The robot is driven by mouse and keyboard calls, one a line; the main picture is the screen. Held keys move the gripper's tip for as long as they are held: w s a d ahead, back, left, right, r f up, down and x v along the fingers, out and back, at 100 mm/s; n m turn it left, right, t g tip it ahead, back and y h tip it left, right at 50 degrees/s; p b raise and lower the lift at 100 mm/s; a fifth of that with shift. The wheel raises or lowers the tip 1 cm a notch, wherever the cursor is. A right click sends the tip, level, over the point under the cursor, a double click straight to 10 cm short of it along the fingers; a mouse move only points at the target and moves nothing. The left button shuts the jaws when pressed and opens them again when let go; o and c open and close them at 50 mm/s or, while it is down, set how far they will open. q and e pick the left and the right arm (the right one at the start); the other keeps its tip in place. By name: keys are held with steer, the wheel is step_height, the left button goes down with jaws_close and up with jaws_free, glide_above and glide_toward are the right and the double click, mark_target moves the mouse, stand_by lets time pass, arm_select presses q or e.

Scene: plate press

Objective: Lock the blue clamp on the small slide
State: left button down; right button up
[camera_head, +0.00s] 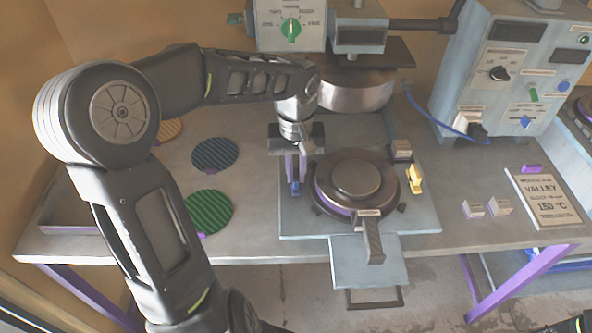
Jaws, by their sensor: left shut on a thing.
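My left gripper (294,184) points down at the left side of the round dark mould (352,174). It is shut on the small blue clamp (296,189), which is mostly hidden between the fingers. I cannot tell from here how far the clamp is turned. The mould sits on a light blue slide plate (420,219), whose narrower front tongue (372,272) sticks out past the table edge. A yellow clamp (415,178) stands on the right side of the mould. My right gripper does not show.
A press head (355,94) hangs behind the mould. A control box (511,72) stands at the back right. Green (208,212) and blue (215,154) ribbed discs lie at left. Two small blocks (500,206) and a sign (546,199) lie at right.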

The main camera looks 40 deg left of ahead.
arm_select(q)
steer(key=shift+m, duration=0.4)
steer(key=m, duration=0.3)
steer(key=shift+r+p, duration=0.1)
steer(key=shift+p, duration=0.25)
steer(key=m+p, duration=0.1)
steer(key=m, duration=0.4)
steer(key=m+p, duration=0.1)
steer(key=m, duration=0.3)
steer(key=shift+m, duration=0.3)
steer(key=m+p, duration=0.1)
steer(key=m, duration=0.3)
steer(key=shift+m, duration=0.3)
steer(key=c, duration=1.4)
jaws_free()
steer(key=shift+c, duration=0.2)
